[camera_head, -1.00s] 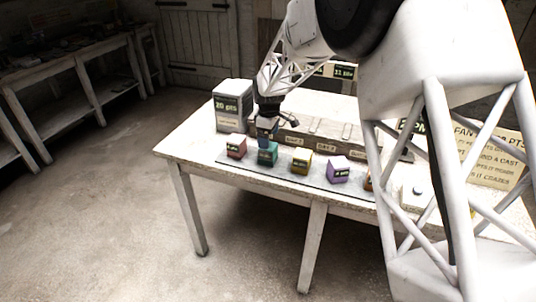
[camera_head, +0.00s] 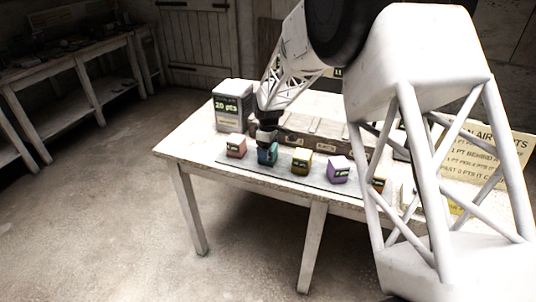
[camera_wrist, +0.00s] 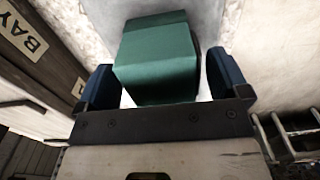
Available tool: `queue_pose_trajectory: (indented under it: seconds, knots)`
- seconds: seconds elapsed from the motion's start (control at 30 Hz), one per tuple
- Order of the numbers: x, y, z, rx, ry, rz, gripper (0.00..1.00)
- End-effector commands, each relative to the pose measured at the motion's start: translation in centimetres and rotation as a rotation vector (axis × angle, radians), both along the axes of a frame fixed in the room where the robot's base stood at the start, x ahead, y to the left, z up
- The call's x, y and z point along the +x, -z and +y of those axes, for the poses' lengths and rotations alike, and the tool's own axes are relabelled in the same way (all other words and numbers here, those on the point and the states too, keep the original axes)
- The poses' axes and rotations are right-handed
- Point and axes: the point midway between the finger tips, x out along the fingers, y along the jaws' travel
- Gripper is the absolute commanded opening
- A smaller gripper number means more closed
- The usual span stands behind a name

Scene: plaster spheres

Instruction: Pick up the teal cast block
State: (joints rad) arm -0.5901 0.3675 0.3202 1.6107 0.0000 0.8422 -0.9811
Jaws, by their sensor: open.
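The teal cast block (camera_head: 267,157) stands in the row of coloured blocks on the grey strip at the table's front, second from the left. My gripper (camera_head: 267,146) is lowered over it from above and hides its top in the head view. In the wrist view the teal block (camera_wrist: 157,62) lies between the two blue fingers of my gripper (camera_wrist: 160,88). The fingers are open, one on each side, with a narrow gap visible at each side of the block.
A pink block (camera_head: 236,147) stands close on the left, a yellow block (camera_head: 301,162) and a purple block (camera_head: 338,170) on the right. A grey box marked 20 pts (camera_head: 233,105) stands behind left. A long wooden bay box (camera_head: 310,130) runs behind the row.

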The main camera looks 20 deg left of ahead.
Motion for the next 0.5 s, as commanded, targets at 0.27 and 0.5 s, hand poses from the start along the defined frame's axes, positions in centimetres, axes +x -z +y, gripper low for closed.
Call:
queue_pose_trajectory:
  seconds: [0.27, 0.5]
  knots:
    - [0.0, 1.7, 0.0, -0.001, 0.000, 0.001, 0.94]
    - [0.0, 1.7, 0.0, -0.001, 0.000, 0.001, 0.94]
